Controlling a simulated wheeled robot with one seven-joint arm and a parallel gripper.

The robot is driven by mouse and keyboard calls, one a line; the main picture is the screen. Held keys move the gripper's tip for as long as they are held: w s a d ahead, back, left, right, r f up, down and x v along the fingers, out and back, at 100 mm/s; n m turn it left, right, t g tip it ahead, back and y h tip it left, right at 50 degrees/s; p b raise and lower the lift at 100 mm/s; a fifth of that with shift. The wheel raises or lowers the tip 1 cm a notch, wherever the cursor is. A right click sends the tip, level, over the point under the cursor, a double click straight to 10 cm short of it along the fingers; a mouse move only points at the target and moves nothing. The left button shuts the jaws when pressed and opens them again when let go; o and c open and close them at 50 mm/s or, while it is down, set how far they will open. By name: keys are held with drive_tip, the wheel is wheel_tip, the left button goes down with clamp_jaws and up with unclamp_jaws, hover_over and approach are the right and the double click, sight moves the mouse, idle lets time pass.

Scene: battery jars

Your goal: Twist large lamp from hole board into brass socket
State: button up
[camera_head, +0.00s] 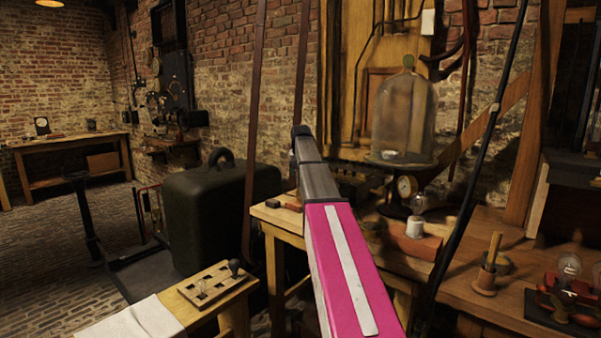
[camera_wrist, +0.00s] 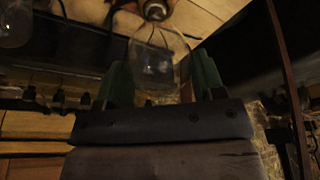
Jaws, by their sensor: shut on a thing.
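In the wrist view my gripper (camera_wrist: 160,82) has its two green fingers on either side of a clear glass lamp (camera_wrist: 157,58), shut on it. The lamp's metal cap end (camera_wrist: 155,10) points away from my gripper, at the top of the picture. I cannot tell whether that end touches a socket. In the head view the gripper and the held lamp are hidden behind my pink arm. A wooden hole board (camera_head: 213,286) lies on the near bench, with a dark knob-shaped piece at its right end. I cannot clearly make out the brass socket.
A glass bell jar (camera_head: 403,115) stands beyond my arm. A red device with a glass bulb (camera_head: 570,266) and a small pot (camera_head: 485,283) stand at right. Another glass piece (camera_wrist: 15,22) shows upper left in the wrist view.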

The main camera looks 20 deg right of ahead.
drive_tip(key=m+h, duration=0.1)
drive_tip(key=m, duration=0.4)
drive_tip(key=shift+d+m+g, duration=0.1)
drive_tip(key=shift+m+g, duration=0.2)
drive_tip(key=shift+g, duration=0.1)
drive_tip(key=o, duration=1.1)
drive_tip(key=shift+r, duration=0.1)
